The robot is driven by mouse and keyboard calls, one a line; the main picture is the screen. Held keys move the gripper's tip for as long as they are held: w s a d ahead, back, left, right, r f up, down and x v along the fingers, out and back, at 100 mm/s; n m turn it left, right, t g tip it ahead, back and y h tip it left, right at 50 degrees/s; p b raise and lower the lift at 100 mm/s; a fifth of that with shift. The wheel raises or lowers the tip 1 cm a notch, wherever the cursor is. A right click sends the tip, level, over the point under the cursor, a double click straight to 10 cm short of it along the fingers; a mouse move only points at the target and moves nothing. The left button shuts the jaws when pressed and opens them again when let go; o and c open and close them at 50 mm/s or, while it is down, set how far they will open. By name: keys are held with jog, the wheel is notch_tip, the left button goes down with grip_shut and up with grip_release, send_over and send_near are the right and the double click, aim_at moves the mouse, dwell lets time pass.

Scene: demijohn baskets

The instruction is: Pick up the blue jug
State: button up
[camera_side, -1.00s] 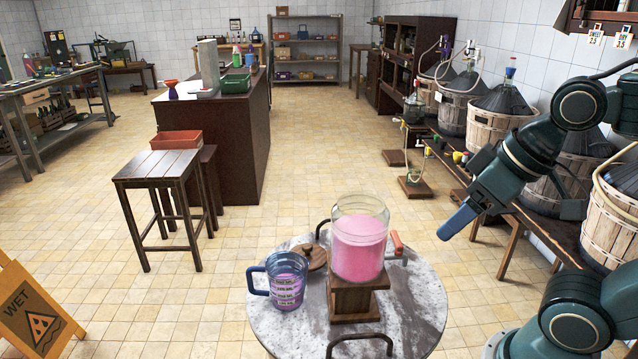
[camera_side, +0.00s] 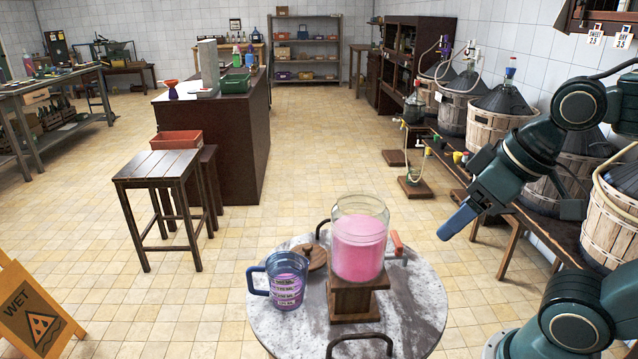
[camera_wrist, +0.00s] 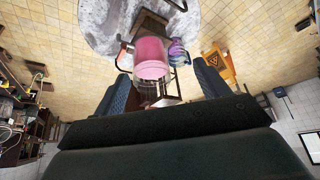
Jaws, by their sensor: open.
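The blue jug (camera_side: 286,281) stands upright at the left of the round grey table (camera_side: 405,315). It is see-through, with a handle on its left, dark level marks and purple-pink liquid inside. In the wrist view the jug (camera_wrist: 178,52) is small, just right of the pink jar. My gripper (camera_side: 458,222) is right of the table and above it in the side view, well apart from the jug. In the wrist view my gripper (camera_wrist: 165,88) shows its two blue fingers spread wide, with nothing held. In the side view the fingers overlap.
A glass jar of pink liquid (camera_side: 359,240) stands on a wooden block (camera_side: 355,300), right of the jug. A round wooden lid (camera_side: 312,258) lies behind the jug. Dark curved handles (camera_side: 360,340) rise at the table's edge. A stool (camera_side: 160,170) stands beyond, at left.

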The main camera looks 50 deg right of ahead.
dwell(0.4)
jog(key=m+g, duration=0.6)
jog(key=m, duration=0.5)
send_over(255, 267)
notch_tip(255, 267, down, 17)
jog(key=shift+r, duration=0.1)
jog(key=shift+f, duration=4.3)
